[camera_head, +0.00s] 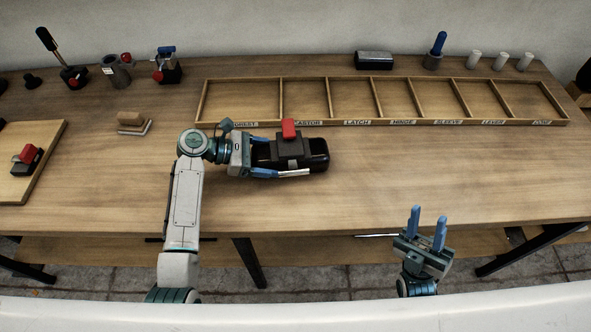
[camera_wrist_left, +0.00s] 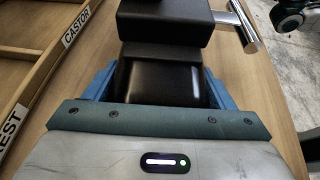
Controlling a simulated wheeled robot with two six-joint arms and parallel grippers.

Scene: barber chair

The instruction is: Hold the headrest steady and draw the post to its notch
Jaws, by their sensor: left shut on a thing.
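The black headrest (camera_head: 319,153) lies on the bench, with a dark block (camera_head: 289,149) across it and a red knob (camera_head: 289,130) on top. The gripped end is partly hidden by the fingers. No notch can be made out.
A shallow wooden tray (camera_head: 380,123) with labelled compartments lies behind the headrest. A board (camera_head: 22,180) with a red-topped clamp is at far left. Small tools and white cups (camera_head: 500,61) stand along the back. The bench right of the headrest is clear.

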